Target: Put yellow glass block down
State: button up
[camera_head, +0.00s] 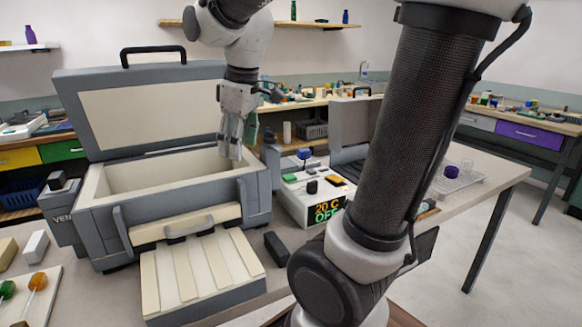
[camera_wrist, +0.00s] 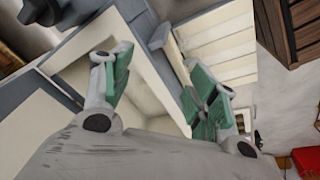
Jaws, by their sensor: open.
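My gripper (camera_head: 236,138) hangs over the right end of the open grey box (camera_head: 250,192). Its green-padded fingers (camera_wrist: 160,90) are spread apart in the wrist view, with nothing visible between them. I cannot clearly make out a yellow glass block in or under the gripper. A pale yellow block (camera_head: 7,249) lies at the left edge of the table, but I cannot tell whether it is glass. The box's cream interior shows in the wrist view (camera_wrist: 150,70); part of its floor is hidden by the walls and my gripper.
The box lid (camera_head: 140,112) stands open behind. A grey holder with cream slats (camera_head: 205,270) sits in front. A white device with a lit display (camera_head: 318,200) stands to the right, beside a small black block (camera_head: 277,248). A white block (camera_head: 36,246) and orange-handled tool (camera_head: 38,282) lie left.

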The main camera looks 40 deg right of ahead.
jog(key=s+d+f+m+t, duration=0.1)
jog(key=s+d+m, duration=0.1)
jog(key=s, duration=0.5)
jog(key=s+d+f+m+t, duration=0.1)
jog(key=s+d+m, duration=0.1)
jog(key=s+m, duration=0.2)
jog(key=s, duration=0.2)
jog(key=shift+s+f+m, duration=0.4)
jog(key=shift+d, duration=0.1)
